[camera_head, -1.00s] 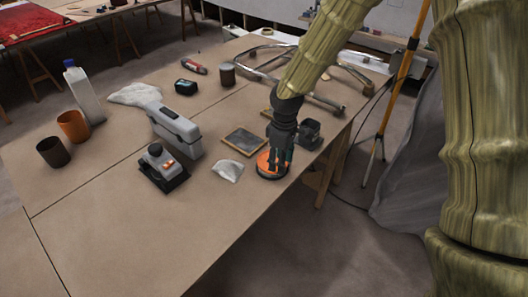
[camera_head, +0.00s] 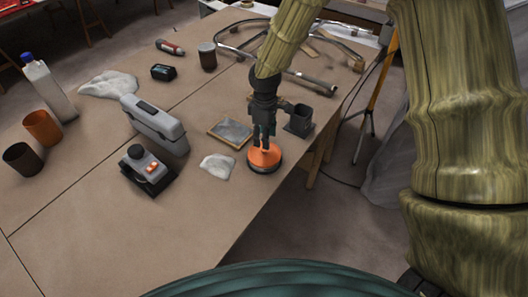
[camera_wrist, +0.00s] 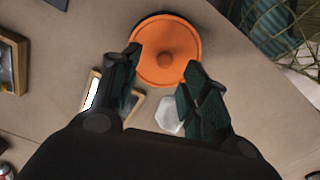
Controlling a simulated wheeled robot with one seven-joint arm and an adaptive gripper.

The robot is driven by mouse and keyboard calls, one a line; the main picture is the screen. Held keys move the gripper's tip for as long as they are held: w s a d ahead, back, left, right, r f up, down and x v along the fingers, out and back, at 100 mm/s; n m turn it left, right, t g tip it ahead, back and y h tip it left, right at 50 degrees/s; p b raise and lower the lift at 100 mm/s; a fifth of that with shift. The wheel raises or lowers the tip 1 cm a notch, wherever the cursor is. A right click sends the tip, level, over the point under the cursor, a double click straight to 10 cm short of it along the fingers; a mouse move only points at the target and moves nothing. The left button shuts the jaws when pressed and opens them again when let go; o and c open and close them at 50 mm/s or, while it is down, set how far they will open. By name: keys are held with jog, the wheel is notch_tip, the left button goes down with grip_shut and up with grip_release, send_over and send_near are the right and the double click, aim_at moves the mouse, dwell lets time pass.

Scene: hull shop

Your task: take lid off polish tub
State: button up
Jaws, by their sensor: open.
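The polish tub (camera_head: 265,169) stands upright near the right edge of the table, a low dark tub with its orange lid (camera_head: 264,156) on top. In the wrist view the round orange lid (camera_wrist: 180,45) shows from above, with a knob at its middle. My gripper (camera_head: 264,147) is just above the lid and points down. In the wrist view my gripper (camera_wrist: 162,72) has its two dark fingers apart, near the lid's lower rim, with nothing between them. I cannot tell whether a fingertip touches the lid.
A white cloth (camera_head: 217,166), a framed dark panel (camera_head: 230,132) and a dark square holder (camera_head: 299,119) lie close around the tub. A grey case (camera_head: 154,124) and a sander (camera_head: 147,170) stand to the left. The table's front is clear.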

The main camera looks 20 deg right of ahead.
aim_at(264, 152)
jog(key=shift+s+f+p, duration=0.2)
jog(key=shift+f+p, duration=0.15)
jog(key=shift+f, duration=0.2)
jog(key=shift+a+f+p, duration=0.15)
jog(key=shift+f+p, duration=0.55)
jog(key=shift+f, duration=1.4)
jog(key=shift+s, duration=0.1)
jog(key=c, duration=1)
